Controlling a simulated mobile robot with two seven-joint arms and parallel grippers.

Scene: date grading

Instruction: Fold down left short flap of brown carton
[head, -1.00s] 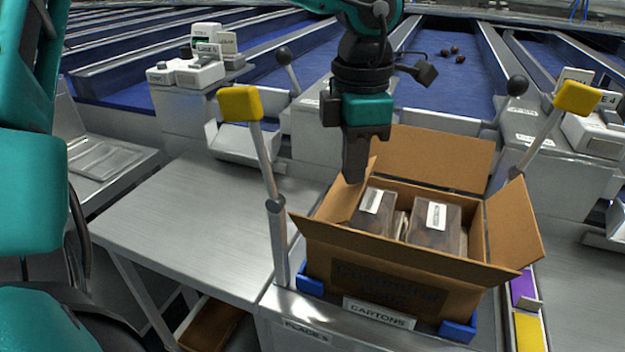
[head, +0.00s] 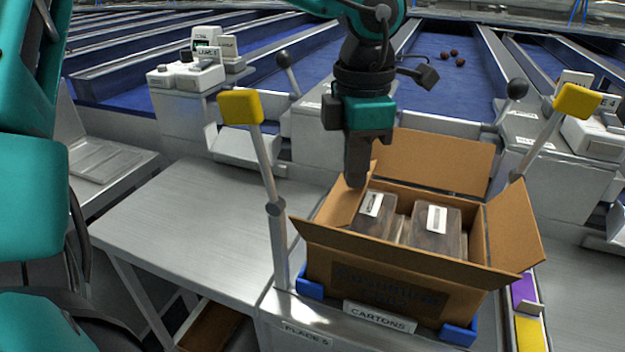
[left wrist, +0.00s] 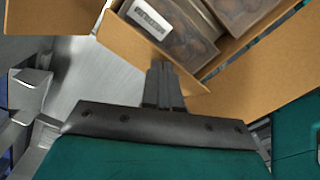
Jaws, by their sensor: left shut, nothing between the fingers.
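The brown carton (head: 390,290) stands open-topped on the cartons place, with dark date boxes (head: 437,228) with white labels inside. Its left short flap (head: 345,206) stands up and leans inward over the left box. The back flap (head: 435,160), right short flap (head: 515,228) and front flap (head: 405,250) stand open, leaning outward. My left gripper (head: 356,184) is shut and empty, fingers pointing down at the left flap's upper edge. In the left wrist view its fingertips (left wrist: 163,70) are close against the flap (left wrist: 140,45); exact contact is hard to tell. My right gripper is not seen.
Levers with yellow heads stand left (head: 240,107) and right (head: 577,99) of the carton. Blue corner blocks (head: 458,332) flank its base. A bare steel table (head: 190,220) lies to the left. Blue lanes and label machines (head: 187,75) are behind.

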